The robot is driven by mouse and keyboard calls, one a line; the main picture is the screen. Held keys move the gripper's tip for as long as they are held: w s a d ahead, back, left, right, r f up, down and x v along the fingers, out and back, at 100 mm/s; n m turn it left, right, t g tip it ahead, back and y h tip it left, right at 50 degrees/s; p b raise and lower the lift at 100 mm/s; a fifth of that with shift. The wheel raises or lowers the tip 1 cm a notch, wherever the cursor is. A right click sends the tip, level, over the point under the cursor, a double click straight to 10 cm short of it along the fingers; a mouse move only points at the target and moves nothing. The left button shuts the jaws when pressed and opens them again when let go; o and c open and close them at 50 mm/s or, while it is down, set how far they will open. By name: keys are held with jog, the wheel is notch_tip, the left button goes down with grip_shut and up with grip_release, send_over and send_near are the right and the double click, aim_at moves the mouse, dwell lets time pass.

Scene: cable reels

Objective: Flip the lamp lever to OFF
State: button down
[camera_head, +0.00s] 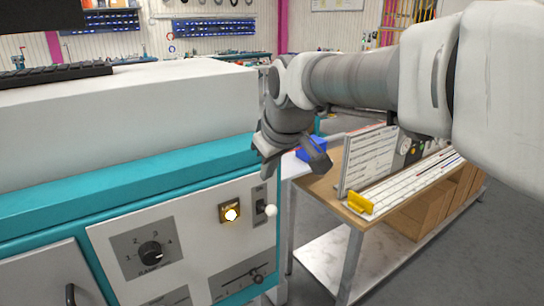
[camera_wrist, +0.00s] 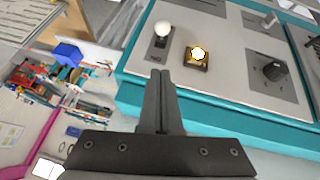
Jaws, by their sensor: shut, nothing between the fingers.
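The lamp lever (camera_head: 259,201) sits on a dark plate on the machine's white front panel, with a white ball knob (camera_head: 271,211) pointing outward at its lower end. It also shows in the wrist view (camera_wrist: 162,33), beyond my fingertips. The square amber lamp (camera_head: 229,213) beside it glows bright white in the middle, and it shows in the wrist view (camera_wrist: 197,58) too. The plate's small lettering is too small to read. My gripper (camera_wrist: 160,75) is shut and empty, its fingers together. It is above the lever in the head view, apart from it.
A rotary dial (camera_head: 151,253) and a slider (camera_head: 256,278) share the panel. The machine's teal edge (camera_head: 130,190) juts above the panel.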

aim_at(271, 212)
jog(key=f, duration=0.2)
jog(key=w+f, duration=0.1)
jog(key=f, duration=0.1)
jog(key=w+f, duration=0.1)
jog(key=f, duration=0.2)
jog(key=shift+d+f, duration=0.15)
jog(key=shift+f, duration=0.3)
jog(key=shift+d+f+b, duration=0.1)
jog(key=shift+f+b, duration=0.15)
jog(key=shift+b, duration=0.65)
